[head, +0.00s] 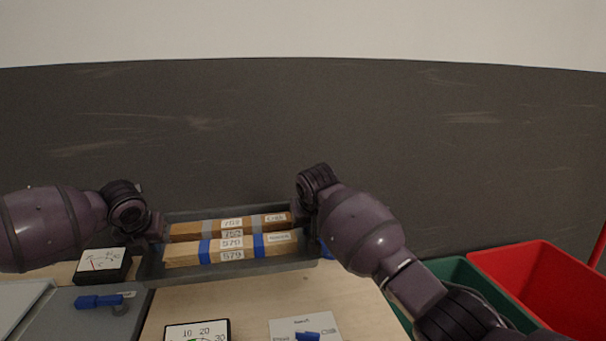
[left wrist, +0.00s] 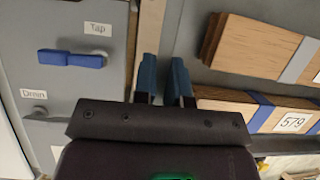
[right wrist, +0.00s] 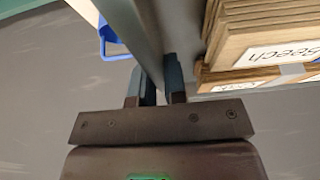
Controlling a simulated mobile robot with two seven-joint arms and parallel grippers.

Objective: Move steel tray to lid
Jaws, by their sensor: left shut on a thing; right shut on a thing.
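The steel tray (head: 240,271) is dark grey and holds several wooden strips with blue and grey bands and white labels (head: 232,254). My left gripper (head: 152,232) is shut on its left wall, and the left wrist view shows the fingers (left wrist: 163,78) closed over that edge. My right gripper (head: 303,215) is shut on the right wall, also seen in the right wrist view (right wrist: 156,80). The tray looks roughly level. A grey panel (head: 70,320) with a blue handle lies at left; I cannot tell whether it is the lid. The tray's underside is hidden.
A black dial meter (head: 103,264) stands left of the tray. Another meter (head: 197,331) and a white card (head: 305,326) lie in front. Green (head: 459,277) and red (head: 540,285) bins stand at right. Bare wooden tabletop (head: 255,297) shows before the tray.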

